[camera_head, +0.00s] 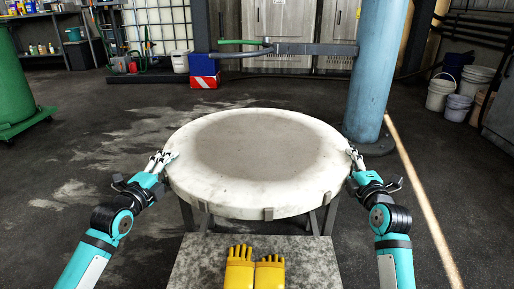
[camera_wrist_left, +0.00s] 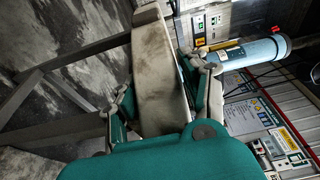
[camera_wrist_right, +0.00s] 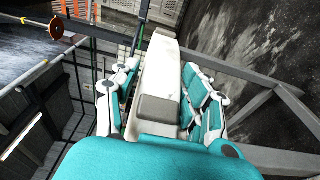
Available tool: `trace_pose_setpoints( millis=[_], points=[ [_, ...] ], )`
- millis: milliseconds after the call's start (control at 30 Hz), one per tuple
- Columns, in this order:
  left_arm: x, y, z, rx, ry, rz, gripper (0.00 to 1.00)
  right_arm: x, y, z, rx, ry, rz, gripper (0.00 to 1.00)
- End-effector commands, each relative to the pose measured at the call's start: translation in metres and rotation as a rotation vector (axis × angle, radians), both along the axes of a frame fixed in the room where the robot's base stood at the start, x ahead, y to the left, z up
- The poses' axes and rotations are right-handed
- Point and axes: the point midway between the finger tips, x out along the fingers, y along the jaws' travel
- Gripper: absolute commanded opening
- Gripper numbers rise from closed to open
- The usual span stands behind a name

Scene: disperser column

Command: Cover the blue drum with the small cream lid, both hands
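A large round cream lid (camera_head: 300,190), with a grey-brown stained top, lies flat on a metal stand (camera_head: 328,216) in the head view. My left gripper (camera_head: 163,158) is at the lid's left edge. The left wrist view shows its fingers on both sides of the lid's rim (camera_wrist_left: 158,85). My right gripper (camera_head: 354,155) is at the lid's right edge. In the right wrist view its fingers straddle the rim (camera_wrist_right: 163,70). In both wrist views the fingers are very close to the rim, but firm contact cannot be told. I see no clear blue drum.
A thick blue column (camera_head: 376,75) stands behind the lid on the right. A grey table with yellow gloves (camera_head: 241,270) is in front. A green drum (camera_head: 15,85) stands at the left; white buckets (camera_head: 440,93) are at the right. Floor on the left is largely clear.

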Motion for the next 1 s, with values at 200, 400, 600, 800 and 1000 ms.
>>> trace_pose_setpoints(
  millis=[200, 400, 600, 800, 1000],
  points=[
    [0.000, 0.000, 0.000, 0.000, 0.001, 0.000, 0.14, 0.000, 0.000, 0.000, 0.000, 0.001, 0.000, 0.14],
    [0.000, 0.000, 0.000, 0.000, 0.001, 0.000, 0.00, 0.000, 0.000, 0.000, 0.000, 0.001, 0.000, 0.00],
    [0.000, 0.000, 0.004, -0.001, -0.007, 0.000, 0.00, 0.000, 0.000, 0.004, 0.000, -0.007, -0.001, 0.00],
    [0.000, 0.000, 0.007, -0.001, -0.007, 0.001, 0.00, 0.000, -0.001, 0.007, -0.001, -0.006, -0.001, 0.00],
    [0.000, 0.001, 0.022, -0.002, -0.008, 0.001, 0.00, 0.000, -0.001, 0.022, 0.000, -0.008, -0.001, 0.00]
  ],
)
